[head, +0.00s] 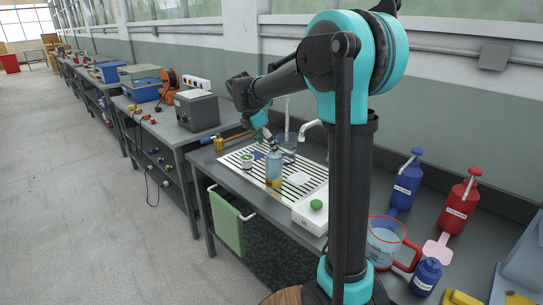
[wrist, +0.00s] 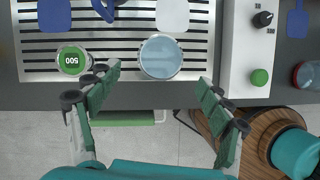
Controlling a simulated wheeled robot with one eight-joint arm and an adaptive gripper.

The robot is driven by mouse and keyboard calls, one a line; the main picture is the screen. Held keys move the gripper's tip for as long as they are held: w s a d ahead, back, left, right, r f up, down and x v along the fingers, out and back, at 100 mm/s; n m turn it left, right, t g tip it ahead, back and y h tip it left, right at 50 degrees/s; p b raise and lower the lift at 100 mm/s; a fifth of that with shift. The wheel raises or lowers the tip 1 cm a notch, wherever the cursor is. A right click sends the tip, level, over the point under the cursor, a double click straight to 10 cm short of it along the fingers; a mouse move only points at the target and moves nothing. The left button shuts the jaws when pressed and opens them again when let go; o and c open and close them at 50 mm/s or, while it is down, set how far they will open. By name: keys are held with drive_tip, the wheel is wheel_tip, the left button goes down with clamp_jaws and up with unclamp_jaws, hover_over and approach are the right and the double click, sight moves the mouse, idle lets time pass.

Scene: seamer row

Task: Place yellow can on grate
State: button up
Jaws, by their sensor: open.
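The grate (head: 240,158) is a pale slotted drainboard let into the bench; its dark slots also show in the wrist view (wrist: 110,45). No can is plainly yellow. A tall bluish container with a tan-yellow lower part (head: 274,168) stands upright near the grate's front edge. In the wrist view a round grey-blue top (wrist: 160,56), which appears to be this container, lies ahead of the fingers. My gripper (head: 263,128) is above the grate. Its fingers (wrist: 160,85) are spread wide with nothing between their tips.
A glass beaker (head: 288,148) is behind. A white box with a green button (head: 313,207) borders the grate's right. A green cloth (head: 227,225) hangs in front. A red-rimmed jug (head: 387,240) stands farther right.

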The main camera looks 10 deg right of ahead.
drive_tip(key=shift+v, duration=1.95)
